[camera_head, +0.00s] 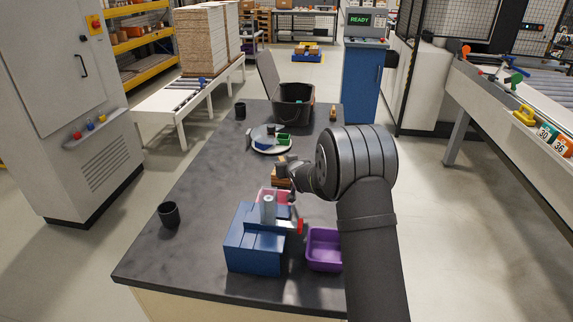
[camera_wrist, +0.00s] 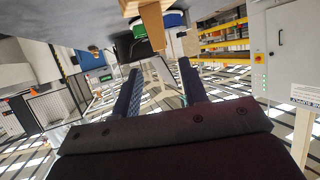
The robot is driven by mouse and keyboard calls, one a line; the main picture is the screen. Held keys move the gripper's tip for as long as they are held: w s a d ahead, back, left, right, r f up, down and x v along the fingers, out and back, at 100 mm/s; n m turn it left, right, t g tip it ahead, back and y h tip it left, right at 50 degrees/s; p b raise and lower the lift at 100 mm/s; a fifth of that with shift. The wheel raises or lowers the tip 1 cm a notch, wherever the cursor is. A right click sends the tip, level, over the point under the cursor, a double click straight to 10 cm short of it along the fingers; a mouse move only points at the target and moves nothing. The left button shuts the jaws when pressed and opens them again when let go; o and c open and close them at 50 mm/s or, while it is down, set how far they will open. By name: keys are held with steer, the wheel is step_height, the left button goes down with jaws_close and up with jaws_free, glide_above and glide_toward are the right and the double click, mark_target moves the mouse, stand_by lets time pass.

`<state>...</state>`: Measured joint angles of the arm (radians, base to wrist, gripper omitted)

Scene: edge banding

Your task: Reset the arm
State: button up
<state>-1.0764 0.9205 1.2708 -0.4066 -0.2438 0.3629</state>
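My arm reaches in from the lower right in the head view, with its wrist bent over the dark table (camera_head: 190,225). My gripper (camera_wrist: 158,68) shows two dark fingers spread apart in the wrist view, with nothing held between them. In the head view the gripper is small and partly hidden by my wrist, so its fingers are hard to make out. A light wooden piece (camera_wrist: 152,24) lies beyond the fingertips at the top of the wrist view. Brown wood (camera_head: 282,183) also shows by the gripper in the head view.
A blue machine (camera_head: 252,245) with a red knob and a purple bin (camera_head: 323,250) stand near my arm. A black cup (camera_head: 169,215) is at left. A round plate (camera_head: 263,147) with coloured parts and a black crate (camera_head: 293,105) stand farther back. The left-centre tabletop is clear.

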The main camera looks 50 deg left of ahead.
mark_target(281, 158)
steer(key=x, duration=0.7)
steer(key=shift+w+a+r, duration=0.15)
steer(key=shift+a+r, duration=0.1)
steer(key=shift+a, duration=0.05)
steer(key=shift+r, duration=0.65)
steer(key=shift+f, duration=0.15)
